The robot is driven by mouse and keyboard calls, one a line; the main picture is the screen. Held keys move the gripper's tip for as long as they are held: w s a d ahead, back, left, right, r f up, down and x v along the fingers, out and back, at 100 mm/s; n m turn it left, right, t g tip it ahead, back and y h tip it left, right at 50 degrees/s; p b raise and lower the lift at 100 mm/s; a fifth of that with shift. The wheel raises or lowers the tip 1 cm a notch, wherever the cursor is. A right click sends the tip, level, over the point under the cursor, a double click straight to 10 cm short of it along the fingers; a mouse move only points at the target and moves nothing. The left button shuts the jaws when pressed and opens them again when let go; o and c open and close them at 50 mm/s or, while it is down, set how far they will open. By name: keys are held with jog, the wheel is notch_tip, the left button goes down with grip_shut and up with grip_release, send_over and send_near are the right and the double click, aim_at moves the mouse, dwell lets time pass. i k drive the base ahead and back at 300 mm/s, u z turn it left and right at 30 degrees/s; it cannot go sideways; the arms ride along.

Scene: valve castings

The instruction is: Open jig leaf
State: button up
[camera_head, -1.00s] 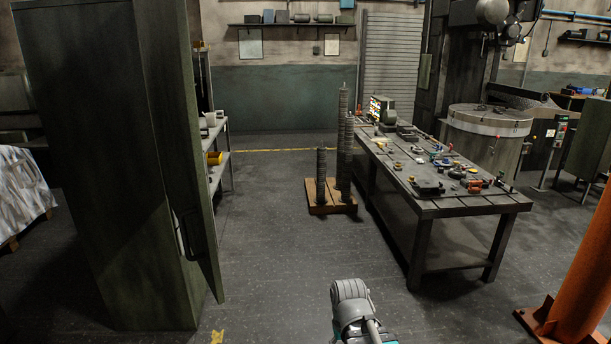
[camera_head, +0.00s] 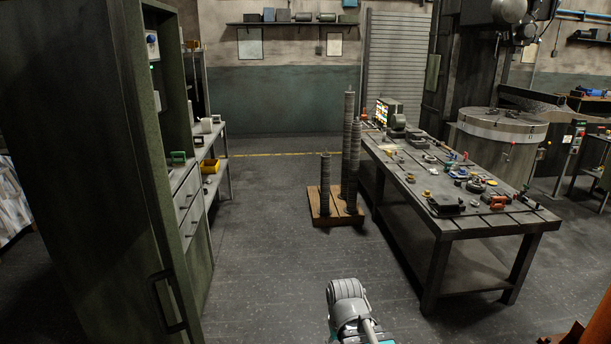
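I cannot pick out the jig or its leaf for certain; the parts on the slotted metal table (camera_head: 490,222) at right are small at this distance. A dark flat block (camera_head: 445,204) lies near the table's front edge, and a dark round part (camera_head: 476,186) lies behind it. Only a grey and teal piece of my arm shows at the bottom centre, well short of the table. My gripper is not in view.
A green cabinet (camera_head: 95,150) with its door (camera_head: 165,200) open stands close at left. A pallet (camera_head: 333,208) with stacked grey columns stands left of the table. An orange base (camera_head: 590,330) shows at bottom right.

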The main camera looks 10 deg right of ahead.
aim_at(440, 200)
jog(key=u, duration=0.05)
jog(key=i, duration=0.8)
jog(key=z, duration=1.25)
jog(key=i, duration=0.5)
jog(key=u, duration=0.1)
jog(key=k, duration=0.6)
